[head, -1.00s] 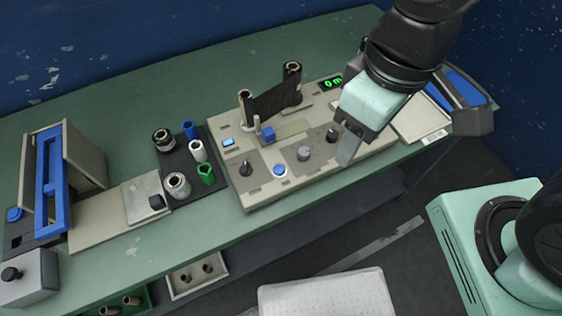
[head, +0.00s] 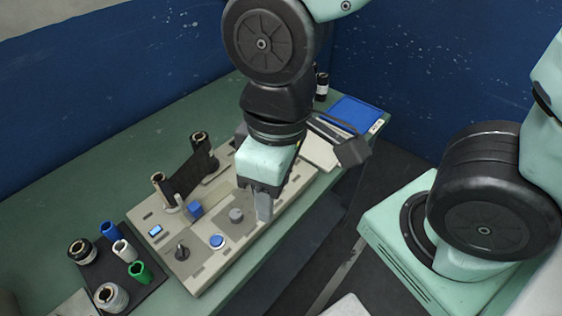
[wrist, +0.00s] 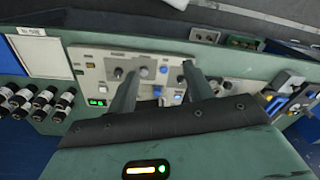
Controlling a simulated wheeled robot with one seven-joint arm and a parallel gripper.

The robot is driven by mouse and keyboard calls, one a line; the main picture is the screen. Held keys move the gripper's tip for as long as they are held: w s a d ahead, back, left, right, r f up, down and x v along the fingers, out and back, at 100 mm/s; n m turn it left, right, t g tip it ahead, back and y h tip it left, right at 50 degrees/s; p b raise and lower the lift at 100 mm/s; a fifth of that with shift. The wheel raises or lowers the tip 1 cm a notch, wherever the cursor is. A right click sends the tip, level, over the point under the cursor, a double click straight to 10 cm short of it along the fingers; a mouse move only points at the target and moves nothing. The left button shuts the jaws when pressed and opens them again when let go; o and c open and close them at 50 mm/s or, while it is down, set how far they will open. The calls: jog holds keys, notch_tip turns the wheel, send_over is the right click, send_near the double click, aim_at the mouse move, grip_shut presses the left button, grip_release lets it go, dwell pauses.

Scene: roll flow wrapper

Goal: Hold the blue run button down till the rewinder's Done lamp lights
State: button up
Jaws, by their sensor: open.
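The rewinder (head: 205,268) is a beige machine on the green bench, with two spindles and dark web between them. Its round blue button (head: 217,241) sits on the front panel between a black knob (head: 181,250) and a grey knob (head: 236,214). My gripper (head: 264,208) is above the panel, right of the button and apart from it. In the wrist view its fingers (wrist: 161,70) are open and empty, with the button (wrist: 162,70) showing between them. A lit pale-blue rectangle (head: 155,231) is on the panel; I cannot tell whether it is the Done lamp.
A blue block (head: 195,209) and the two spindles (head: 200,146) stand behind the button. A black tray with several cores (head: 123,249) is at the left. A green readout (wrist: 97,102) glows in the wrist view; my arm hides it in the head view.

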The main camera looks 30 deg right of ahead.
jog(key=shift+c, duration=0.2)
grip_shut()
dwell(1.4)
